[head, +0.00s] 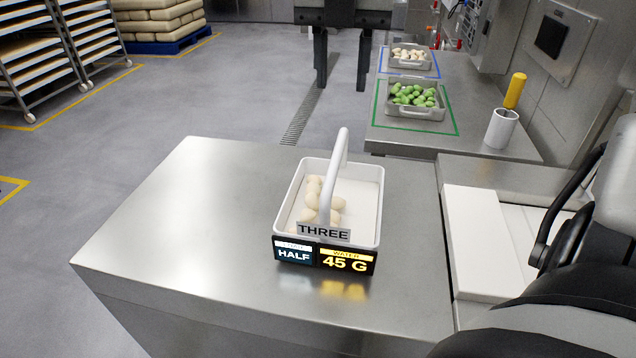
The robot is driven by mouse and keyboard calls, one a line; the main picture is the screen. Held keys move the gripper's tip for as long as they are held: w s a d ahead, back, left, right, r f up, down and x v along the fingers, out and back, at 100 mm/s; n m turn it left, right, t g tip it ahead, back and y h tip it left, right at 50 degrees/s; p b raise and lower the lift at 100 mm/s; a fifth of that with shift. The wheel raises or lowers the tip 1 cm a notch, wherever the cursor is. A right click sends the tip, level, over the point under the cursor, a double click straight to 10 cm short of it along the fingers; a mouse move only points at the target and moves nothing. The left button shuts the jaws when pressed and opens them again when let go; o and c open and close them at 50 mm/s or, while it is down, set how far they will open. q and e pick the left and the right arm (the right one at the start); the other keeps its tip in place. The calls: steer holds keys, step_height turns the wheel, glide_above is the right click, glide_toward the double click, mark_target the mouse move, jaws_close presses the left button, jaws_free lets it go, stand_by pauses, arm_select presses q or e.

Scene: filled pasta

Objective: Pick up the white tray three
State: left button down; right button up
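The white tray three (369,205) stands on the steel table in the middle of the head view. It has a tall white handle arching over it and a tag reading THREE. Its front panels read HALF and WATER 45 G. Several pale pasta pieces lie in its left part; the right part shows bare. My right gripper (545,252) is only partly in view at the right edge, dark and close to the camera. It is well to the right of the tray and apart from it; its fingers cannot be made out clearly. My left gripper is out of view.
The steel table (165,225) is clear around the tray. A white board (474,245) lies to its right. On the back counter are a tray of green pieces (416,113), a tray of pale pieces (408,62) and a white cup (501,129) with a yellow-handled tool.

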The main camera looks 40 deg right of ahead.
glide_above(337, 153)
steer(key=f, duration=0.8)
steer(key=shift+s+d, duration=0.1)
steer(key=shift+d, duration=0.2)
steer(key=shift+a+f+p, duration=0.2)
steer(key=shift+f+p, duration=0.1)
steer(key=shift+f, duration=1.1)
steer(key=shift+a+f+p, duration=0.15)
steer(key=shift+f+p, duration=0.15)
steer(key=shift+f, duration=1.1)
jaws_close()
